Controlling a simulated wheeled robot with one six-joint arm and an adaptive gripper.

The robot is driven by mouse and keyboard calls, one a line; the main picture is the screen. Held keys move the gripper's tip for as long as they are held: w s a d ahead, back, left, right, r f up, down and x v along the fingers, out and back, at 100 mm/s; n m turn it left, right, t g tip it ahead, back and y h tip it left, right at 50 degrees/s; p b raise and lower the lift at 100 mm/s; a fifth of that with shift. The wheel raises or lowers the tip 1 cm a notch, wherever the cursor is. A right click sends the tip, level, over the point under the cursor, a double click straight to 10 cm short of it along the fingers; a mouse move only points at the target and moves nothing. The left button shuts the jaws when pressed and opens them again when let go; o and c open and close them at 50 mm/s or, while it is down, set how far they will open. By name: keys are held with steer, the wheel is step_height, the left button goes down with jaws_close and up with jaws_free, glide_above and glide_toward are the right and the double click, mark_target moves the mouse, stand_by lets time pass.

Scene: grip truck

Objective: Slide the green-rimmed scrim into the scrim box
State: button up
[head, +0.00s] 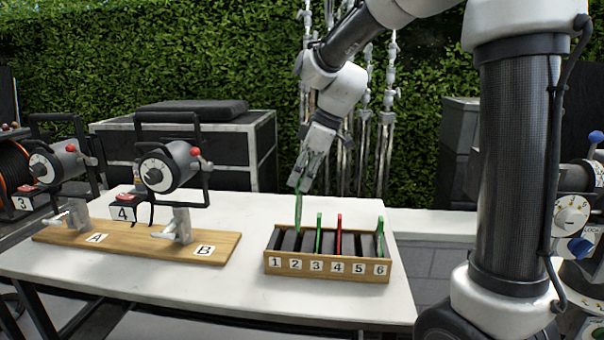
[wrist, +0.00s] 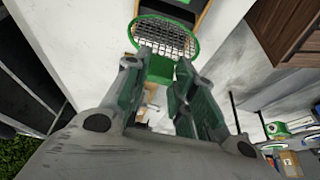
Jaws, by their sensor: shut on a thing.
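My gripper (head: 298,184) is shut on the green-rimmed scrim (head: 298,212) and points down over the scrim box. In the wrist view my gripper (wrist: 160,78) has its fingers on either side of the scrim's green tab, and the round green rim with wire mesh (wrist: 165,36) shows beyond them. The scrim hangs nearly upright, roughly in line with slot 2. Its lower edge is at about the height of the box top; I cannot tell whether it has entered the slot. The wooden scrim box (head: 327,270) has slots numbered 1 to 6.
Other scrims stand in the box: green (head: 319,233) in slot 3, red (head: 339,235) in slot 4, green (head: 380,238) in slot 6. A wooden board (head: 130,241) marked A and B carries two lamp-like heads on the white table (head: 170,285). A dark case (head: 200,147) stands behind.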

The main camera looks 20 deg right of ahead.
mark_target(300, 212)
steer(key=shift+f, duration=0.2)
stand_by(0.4)
steer(key=shift+f, duration=3.2)
steer(key=shift+f, duration=1.05)
